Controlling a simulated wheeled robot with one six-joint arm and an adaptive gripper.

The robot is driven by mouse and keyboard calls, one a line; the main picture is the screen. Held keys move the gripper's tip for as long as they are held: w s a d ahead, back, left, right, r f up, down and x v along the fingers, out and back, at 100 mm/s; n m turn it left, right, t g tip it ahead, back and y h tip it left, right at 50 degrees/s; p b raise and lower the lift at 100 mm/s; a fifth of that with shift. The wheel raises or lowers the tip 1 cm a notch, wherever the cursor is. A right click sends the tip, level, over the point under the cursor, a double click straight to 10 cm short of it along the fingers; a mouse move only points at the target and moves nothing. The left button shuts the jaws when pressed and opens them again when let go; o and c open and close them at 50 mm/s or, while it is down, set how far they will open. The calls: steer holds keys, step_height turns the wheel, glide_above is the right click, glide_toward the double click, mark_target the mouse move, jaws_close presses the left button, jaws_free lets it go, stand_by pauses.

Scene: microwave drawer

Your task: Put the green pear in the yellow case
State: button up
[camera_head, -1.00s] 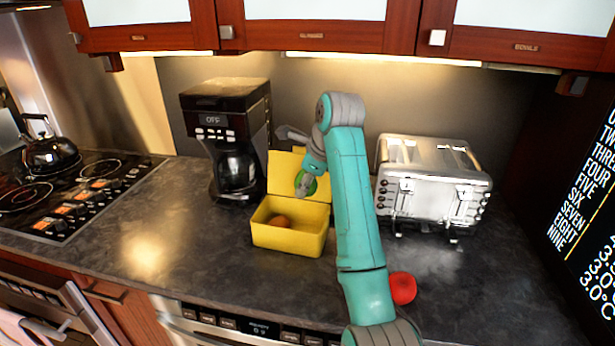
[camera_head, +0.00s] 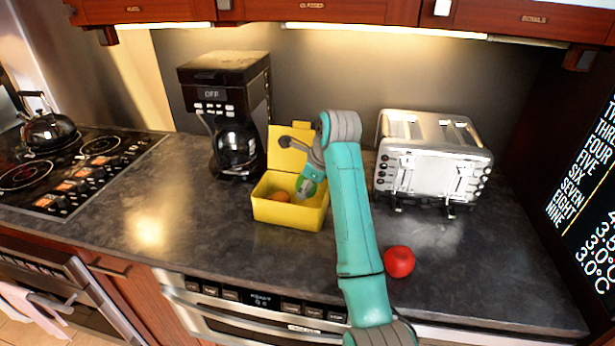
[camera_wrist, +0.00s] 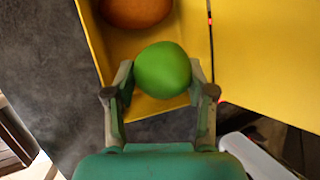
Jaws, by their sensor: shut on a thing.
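The green pear (camera_wrist: 163,69) is held between the two fingers of my gripper (camera_wrist: 161,88) in the wrist view. In the head view the pear (camera_head: 309,187) shows only in part behind my gripper (camera_head: 306,190). It is over the right part of the open yellow case (camera_head: 284,212), near or inside its opening; I cannot tell how deep it is. The yellow case (camera_wrist: 201,40) has its lid raised at the back. An orange-brown round fruit (camera_head: 281,196) lies inside the case, and it also shows at the top of the wrist view (camera_wrist: 135,10).
A red apple (camera_head: 399,262) lies on the dark counter (camera_head: 180,205) to the right of my arm. A coffee maker (camera_head: 228,110) stands behind and left of the case. A silver toaster (camera_head: 432,160) stands to the right. A stove (camera_head: 70,172) with a kettle is at the far left.

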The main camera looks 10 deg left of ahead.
steer(key=shift+f, duration=3.15)
steer(key=o, duration=1.5)
steer(key=shift+c, duration=0.2)
steer(key=shift+r, duration=5.5)
